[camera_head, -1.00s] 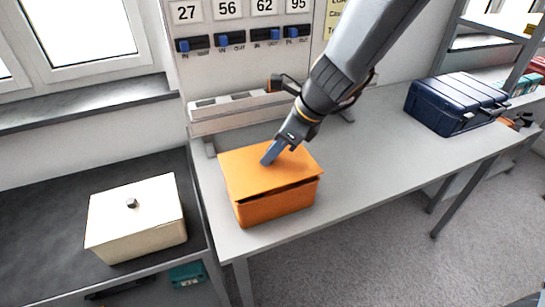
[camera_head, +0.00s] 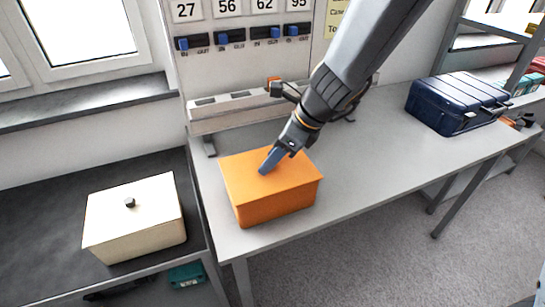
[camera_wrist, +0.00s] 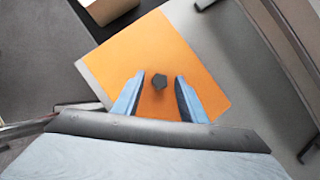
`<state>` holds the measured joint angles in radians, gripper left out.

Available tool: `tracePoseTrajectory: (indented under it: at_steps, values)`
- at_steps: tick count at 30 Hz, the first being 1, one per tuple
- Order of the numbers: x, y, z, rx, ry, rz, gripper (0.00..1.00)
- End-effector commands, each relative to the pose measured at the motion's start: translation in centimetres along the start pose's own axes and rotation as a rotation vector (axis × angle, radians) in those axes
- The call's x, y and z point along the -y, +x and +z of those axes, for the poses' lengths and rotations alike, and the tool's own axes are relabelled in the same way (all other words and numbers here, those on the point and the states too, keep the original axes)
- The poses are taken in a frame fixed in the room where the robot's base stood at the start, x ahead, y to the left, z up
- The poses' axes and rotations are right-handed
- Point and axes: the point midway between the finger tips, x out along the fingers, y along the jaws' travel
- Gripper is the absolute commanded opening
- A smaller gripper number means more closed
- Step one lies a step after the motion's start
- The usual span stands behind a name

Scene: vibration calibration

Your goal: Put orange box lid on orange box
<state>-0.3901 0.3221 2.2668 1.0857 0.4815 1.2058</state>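The orange box (camera_head: 280,205) stands on the grey table in the head view. The orange lid (camera_head: 245,172) lies flat on top of it, with no visible gap along the front edge. In the wrist view, the lid (camera_wrist: 185,62) has a dark knob (camera_wrist: 159,82) near its middle. My gripper (camera_head: 265,170) is over the lid, pointing down at it. In the wrist view, its two blue fingers (camera_wrist: 159,92) are apart, one on each side of the knob, with space showing between knob and fingers. The head view hides the knob behind the fingers.
A white lidded box (camera_head: 135,220) stands on the dark table at left. A blue case (camera_head: 457,103) lies at the far right of the grey table (camera_head: 365,160). A panel with numbered switches (camera_head: 245,42) stands behind the orange box. The middle of the grey table is clear.

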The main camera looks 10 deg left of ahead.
Motion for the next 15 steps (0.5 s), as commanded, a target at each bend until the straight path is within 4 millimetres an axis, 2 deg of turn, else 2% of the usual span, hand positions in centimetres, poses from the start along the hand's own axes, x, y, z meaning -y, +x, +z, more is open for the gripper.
tracePoseTrajectory:
  at_steps: [5, 10, 15]
  values:
    - [0.0, -0.1, 0.0, 0.0, 0.0, 0.0, 0.39]
    - [0.0, -1.1, 0.6, 0.0, -0.002, -0.001, 0.39]
    - [0.1, -4.4, 0.6, 0.003, -0.001, -0.006, 0.39]
